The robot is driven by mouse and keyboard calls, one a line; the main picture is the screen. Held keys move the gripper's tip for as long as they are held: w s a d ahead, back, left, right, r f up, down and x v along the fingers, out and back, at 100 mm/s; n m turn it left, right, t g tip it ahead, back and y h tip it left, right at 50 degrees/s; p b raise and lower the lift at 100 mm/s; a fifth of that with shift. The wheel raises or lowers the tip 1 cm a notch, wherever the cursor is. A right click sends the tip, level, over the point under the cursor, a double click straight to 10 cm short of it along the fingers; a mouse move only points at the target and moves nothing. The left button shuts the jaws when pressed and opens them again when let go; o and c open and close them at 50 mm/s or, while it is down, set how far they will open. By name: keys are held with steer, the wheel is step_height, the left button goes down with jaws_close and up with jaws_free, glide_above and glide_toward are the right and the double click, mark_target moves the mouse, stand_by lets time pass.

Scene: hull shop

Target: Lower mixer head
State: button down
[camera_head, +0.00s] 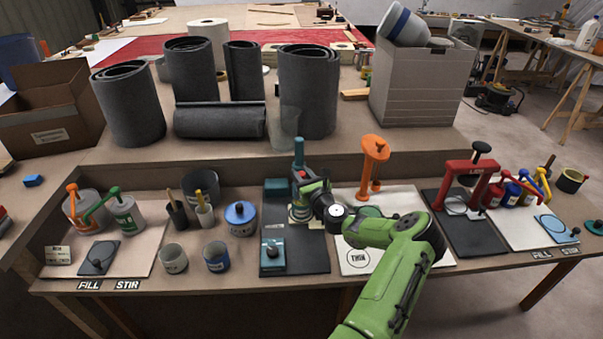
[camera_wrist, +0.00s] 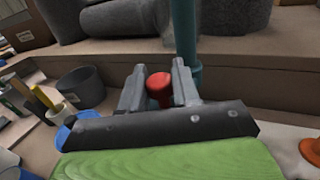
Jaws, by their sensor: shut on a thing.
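The teal mixer (camera_head: 298,152) stands on a dark mat (camera_head: 290,262) in the middle of the bench in the head view. Its upright post (camera_wrist: 187,38) rises behind my gripper in the wrist view. My gripper (camera_head: 306,183) reaches in from the right and is at the mixer head. In the wrist view my gripper (camera_wrist: 158,88) is shut on a red handle (camera_wrist: 159,84), which sits between the two fingers. A small pot (camera_head: 299,213) stands below the head, partly hidden by my gripper. The head's exact height above the pot is hard to tell.
A teal block with a knob (camera_head: 272,254) is at the mat's front. A blue-lidded pot (camera_head: 241,218) and several cups stand left. An orange stand (camera_head: 374,160) and a red press (camera_head: 470,185) stand right. Dark rolls (camera_head: 308,92) stand on the raised shelf behind.

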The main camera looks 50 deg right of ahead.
steer(key=c, duration=0.9)
jaws_free()
steer(key=shift+f, duration=0.15)
steer(key=p+v, duration=0.3)
steer(key=v, duration=1.2)
steer(key=shift+s+a, duration=0.25)
steer(key=shift+s, duration=0.1)
